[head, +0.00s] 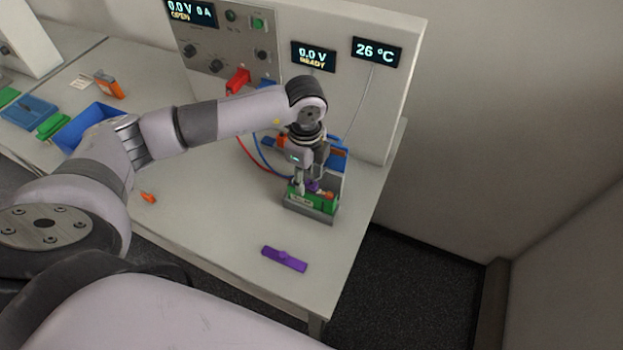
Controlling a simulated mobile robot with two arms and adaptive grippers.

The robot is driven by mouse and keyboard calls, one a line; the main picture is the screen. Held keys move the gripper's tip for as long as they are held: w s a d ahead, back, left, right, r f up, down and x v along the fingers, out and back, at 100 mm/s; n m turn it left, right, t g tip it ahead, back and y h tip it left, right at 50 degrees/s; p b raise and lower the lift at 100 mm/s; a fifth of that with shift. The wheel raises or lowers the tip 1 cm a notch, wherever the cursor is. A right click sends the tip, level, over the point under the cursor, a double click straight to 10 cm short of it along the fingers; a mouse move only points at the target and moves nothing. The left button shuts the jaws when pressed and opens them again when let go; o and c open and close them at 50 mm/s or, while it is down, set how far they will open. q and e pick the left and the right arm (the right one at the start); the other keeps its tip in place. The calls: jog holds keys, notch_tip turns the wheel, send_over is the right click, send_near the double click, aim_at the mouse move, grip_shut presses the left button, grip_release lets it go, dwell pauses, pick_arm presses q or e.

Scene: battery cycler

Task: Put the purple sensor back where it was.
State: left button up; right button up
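A small purple piece (313,186), likely the purple sensor, shows at my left gripper's fingertips, above a green block in a grey holder (310,208). My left gripper (307,181) points down over this holder, near the table's right edge. The fingers partly hide the purple piece, so I cannot tell whether they grip it. A longer purple bar (285,259) with a small raised spot lies flat and apart on the table nearer to me. My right gripper is not in view.
A cycler panel (225,45) with red and blue leads stands behind. A display (377,52) reads 26 °C, with a thin cable hanging from it. A blue tray (72,132) and an orange piece (148,197) lie left. The table is clear around the purple bar.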

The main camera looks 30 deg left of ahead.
pick_arm(q)
jog(key=shift+f, duration=0.2)
grip_shut()
dwell(0.4)
